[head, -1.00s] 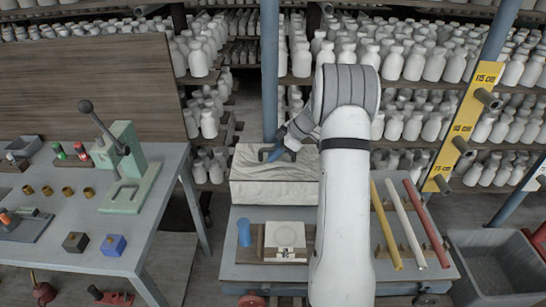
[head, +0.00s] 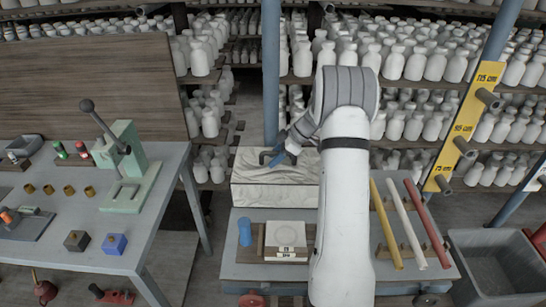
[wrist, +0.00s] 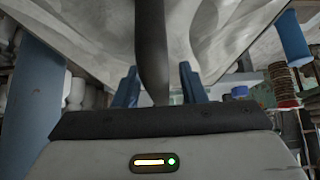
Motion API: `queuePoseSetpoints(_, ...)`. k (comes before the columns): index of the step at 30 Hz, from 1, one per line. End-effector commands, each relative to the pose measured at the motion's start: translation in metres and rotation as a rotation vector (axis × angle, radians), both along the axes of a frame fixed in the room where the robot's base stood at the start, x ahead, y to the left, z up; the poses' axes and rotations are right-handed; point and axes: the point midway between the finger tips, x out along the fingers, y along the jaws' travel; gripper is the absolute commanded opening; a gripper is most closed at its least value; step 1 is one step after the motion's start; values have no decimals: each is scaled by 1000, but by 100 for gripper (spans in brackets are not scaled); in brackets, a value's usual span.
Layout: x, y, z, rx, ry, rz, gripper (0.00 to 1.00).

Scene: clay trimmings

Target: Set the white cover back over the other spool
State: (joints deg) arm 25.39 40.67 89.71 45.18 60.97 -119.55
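The white cover (head: 272,192), a box-shaped piece with grey veining and a dark handle (head: 266,158) on top, is at the back of the grey cart. My gripper (head: 279,157) is at that handle. In the wrist view the blue fingers of my gripper (wrist: 158,82) stand on either side of the dark handle (wrist: 151,45), and the cover's pale surface (wrist: 225,35) fills the top. Whether the cover touches the cart is unclear. I cannot identify a spool for certain; anything under or behind the cover is hidden.
A workbench (head: 60,205) stands left, a grey bin (head: 495,265) right, and bottle-filled shelves behind.

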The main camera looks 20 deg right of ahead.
Motion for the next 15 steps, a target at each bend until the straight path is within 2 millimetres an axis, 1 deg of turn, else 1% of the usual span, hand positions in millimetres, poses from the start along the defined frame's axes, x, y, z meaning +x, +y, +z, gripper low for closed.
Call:
queuePoseSetpoints(2, 0, 0, 4, 0, 1, -1, 38)
queuePoseSetpoints(5, -3, -9, 12, 0, -3, -2, 38)
queuePoseSetpoints(15, -21, -51, 68, -1, -3, -2, 38)
